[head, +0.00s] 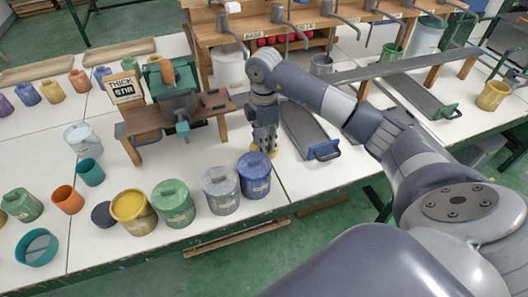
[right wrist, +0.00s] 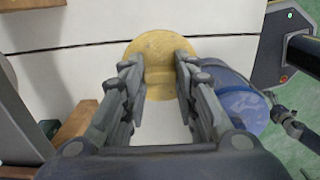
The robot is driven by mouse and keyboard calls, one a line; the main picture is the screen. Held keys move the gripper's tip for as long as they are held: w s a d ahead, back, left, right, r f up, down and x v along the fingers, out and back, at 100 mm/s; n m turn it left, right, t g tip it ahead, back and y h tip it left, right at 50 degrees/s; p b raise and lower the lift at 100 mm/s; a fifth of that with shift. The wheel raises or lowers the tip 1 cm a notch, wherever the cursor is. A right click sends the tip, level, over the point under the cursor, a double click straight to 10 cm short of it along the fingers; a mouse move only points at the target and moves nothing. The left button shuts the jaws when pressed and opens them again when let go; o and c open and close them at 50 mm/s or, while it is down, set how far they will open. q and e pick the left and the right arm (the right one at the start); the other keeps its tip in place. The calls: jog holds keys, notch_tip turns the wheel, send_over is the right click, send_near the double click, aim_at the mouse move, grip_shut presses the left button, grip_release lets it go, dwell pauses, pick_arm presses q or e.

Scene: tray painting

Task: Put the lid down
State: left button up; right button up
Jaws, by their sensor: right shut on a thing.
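My right gripper (head: 265,130) points down behind the blue can and is shut on a yellow lid (right wrist: 158,48). In the right wrist view, the fingers (right wrist: 160,85) grip the raised grip across the lid's middle. The lid's edge also shows below the gripper in the head view (head: 272,153). The lid is over the white table or on it; I cannot tell whether it touches. An open can with yellow paint (head: 133,217) stands at the front of the table, left of the gripper. My left gripper is out of view.
Lidded green (head: 173,206), grey (head: 221,192) and blue (head: 254,178) cans stand in a row near the front edge. A dark disc (head: 103,216) lies beside the yellow can. A wooden stand with a green machine (head: 178,98) is left of the gripper; a dark tray (head: 310,130) is right.

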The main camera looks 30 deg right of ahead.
notch_tip(320, 180, down, 6)
jog(key=shift+r, duration=0.25)
jog(key=shift+f, duration=0.1)
jog(key=shift+f, duration=0.1)
jog(key=o, duration=0.9)
notch_tip(320, 180, up, 12)
jog(key=shift+r+b, duration=0.15)
jog(key=shift+b, duration=0.3)
